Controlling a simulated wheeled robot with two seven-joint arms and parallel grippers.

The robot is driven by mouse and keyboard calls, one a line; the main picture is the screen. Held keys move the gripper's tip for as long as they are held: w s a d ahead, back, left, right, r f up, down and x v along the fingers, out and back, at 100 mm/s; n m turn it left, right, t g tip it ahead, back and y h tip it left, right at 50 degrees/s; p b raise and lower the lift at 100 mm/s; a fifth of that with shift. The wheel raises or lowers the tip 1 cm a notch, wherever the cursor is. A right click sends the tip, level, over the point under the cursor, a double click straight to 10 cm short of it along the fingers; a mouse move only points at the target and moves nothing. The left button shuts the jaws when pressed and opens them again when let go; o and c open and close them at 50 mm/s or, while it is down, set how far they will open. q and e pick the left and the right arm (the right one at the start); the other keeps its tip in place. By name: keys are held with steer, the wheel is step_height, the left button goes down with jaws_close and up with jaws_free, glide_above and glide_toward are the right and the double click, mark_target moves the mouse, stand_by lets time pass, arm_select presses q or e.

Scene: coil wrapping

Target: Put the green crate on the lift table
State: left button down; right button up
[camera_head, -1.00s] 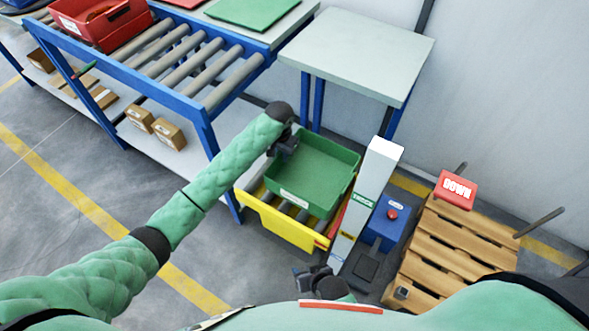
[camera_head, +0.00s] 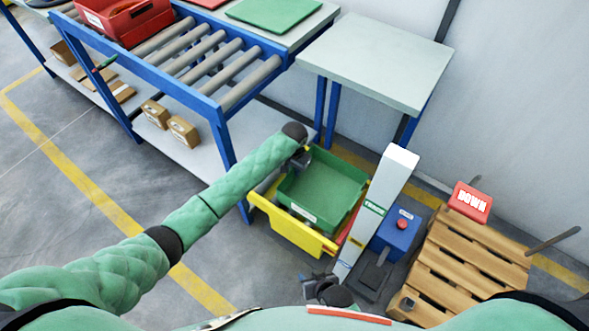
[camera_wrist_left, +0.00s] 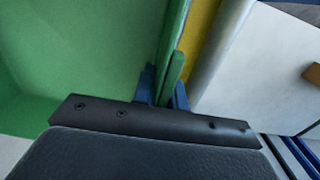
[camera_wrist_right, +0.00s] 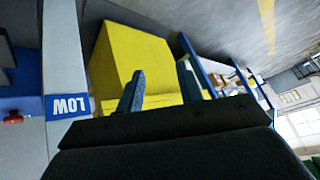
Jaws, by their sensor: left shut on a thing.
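The green crate (camera_head: 325,185) is upright, over the yellow lift table (camera_head: 290,228) beside the white column. It also fills the left of the left wrist view (camera_wrist_left: 90,60). I cannot tell whether its bottom rests on the table. My left gripper (camera_head: 304,156) is shut on the crate's rim at its far-left side; its blue fingers (camera_wrist_left: 165,88) pinch the rim in the left wrist view. My right gripper (camera_head: 320,288) is low near my body, apart from the crate. Its fingers (camera_wrist_right: 160,90) are spread and empty, with the yellow table (camera_wrist_right: 130,60) beyond them.
A white column (camera_head: 376,205) and a blue box with a red button (camera_head: 403,223) stand right of the lift table. A wooden pallet (camera_head: 460,265) with a red DOWN sign (camera_head: 470,202) is further right. A roller conveyor (camera_head: 215,70) and a pale table (camera_head: 380,60) stand behind.

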arm_select(q)
steer(key=c, duration=1.4)
jaws_free()
steer(key=shift+c, duration=0.2)
arm_select(e)
steer(key=shift+r, duration=0.2)
steer(key=shift+w, duration=0.1)
